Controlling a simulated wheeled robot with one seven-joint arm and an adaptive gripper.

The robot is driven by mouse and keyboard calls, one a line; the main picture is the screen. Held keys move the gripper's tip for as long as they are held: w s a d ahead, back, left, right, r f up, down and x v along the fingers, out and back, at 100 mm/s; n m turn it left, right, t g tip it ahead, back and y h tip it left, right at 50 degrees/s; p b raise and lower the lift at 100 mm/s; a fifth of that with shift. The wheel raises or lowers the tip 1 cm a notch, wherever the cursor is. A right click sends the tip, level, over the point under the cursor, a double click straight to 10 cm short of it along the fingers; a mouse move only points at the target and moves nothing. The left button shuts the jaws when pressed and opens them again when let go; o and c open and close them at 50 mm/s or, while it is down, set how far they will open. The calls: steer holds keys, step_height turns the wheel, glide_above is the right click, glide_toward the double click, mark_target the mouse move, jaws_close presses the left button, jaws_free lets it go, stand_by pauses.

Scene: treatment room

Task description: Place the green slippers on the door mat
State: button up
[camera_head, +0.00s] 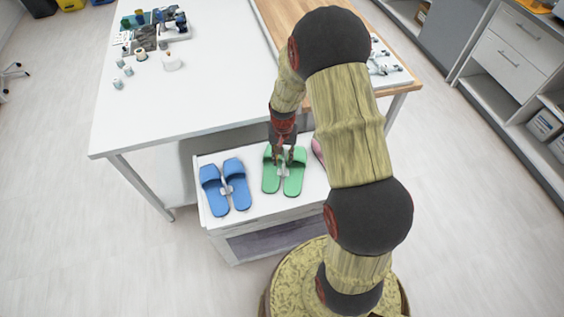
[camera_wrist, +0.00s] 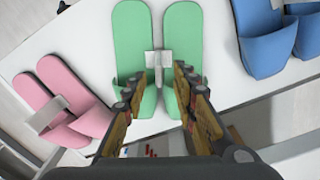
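The green slippers (camera_head: 292,182) lie side by side on a white low cabinet top, joined by a pale clip in the middle. My gripper (camera_head: 283,160) is right over them, pointing down. In the wrist view, the green slippers (camera_wrist: 130,40) fill the middle. My gripper's two fingers (camera_wrist: 158,78) are spread, with the pale clip (camera_wrist: 158,60) ahead between their tips. The fingers are not closed on it, and whether they touch the slippers I cannot tell. No door mat shows in either view.
Blue slippers (camera_head: 226,187) lie to the left on the cabinet (camera_head: 245,207). Pink slippers (camera_wrist: 65,95) are on the other side, mostly hidden behind my arm in the head view. A large white table (camera_head: 205,105) stands just behind the cabinet. Open floor (camera_head: 90,230) lies at left.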

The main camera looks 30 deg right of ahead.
steer(key=f, duration=0.2)
steer(key=f+b, duration=0.1)
steer(key=f, duration=0.1)
steer(key=f+b, duration=0.1)
steer(key=f, duration=0.1)
steer(key=shift+w+d+f, duration=0.15)
steer(key=shift+w+d, duration=0.05)
steer(key=shift+d, duration=0.05)
steer(key=shift+c, duration=1.1)
jaws_close()
